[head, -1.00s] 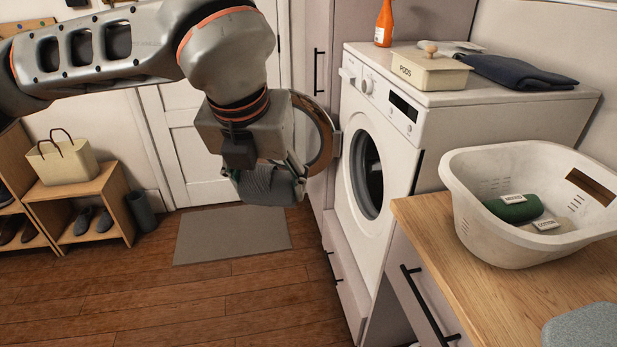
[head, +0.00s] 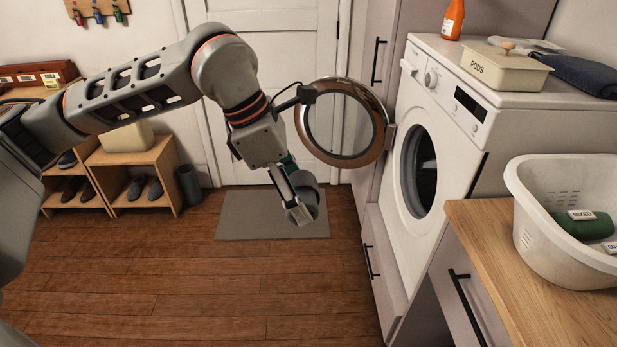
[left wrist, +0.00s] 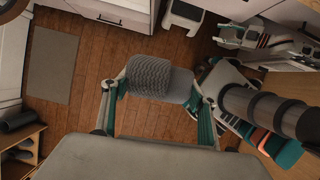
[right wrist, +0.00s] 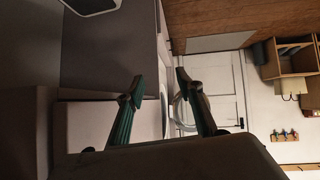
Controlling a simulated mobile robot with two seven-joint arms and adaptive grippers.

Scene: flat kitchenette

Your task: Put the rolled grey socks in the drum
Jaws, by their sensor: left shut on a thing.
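The rolled grey socks (left wrist: 160,76) are a knitted grey bundle between the fingertips of my left gripper (left wrist: 156,88) in the left wrist view. In the head view my left gripper (head: 303,200) holds the socks (head: 309,187), partly hidden by the fingers, in the air left of the washing machine (head: 455,140). The machine's round door (head: 379,128) stands open, and the dark drum opening (head: 424,172) shows to the right of the gripper, apart from it. My right gripper (right wrist: 158,85) is open and empty in the right wrist view; it is not in the head view.
A white basket (head: 535,220) with a green labelled roll (head: 582,226) stands on the wooden counter (head: 480,225) at right. A pods box (head: 505,68) and orange bottle (head: 453,20) stand on the machine. Floor around the grey mat (head: 272,215) is clear.

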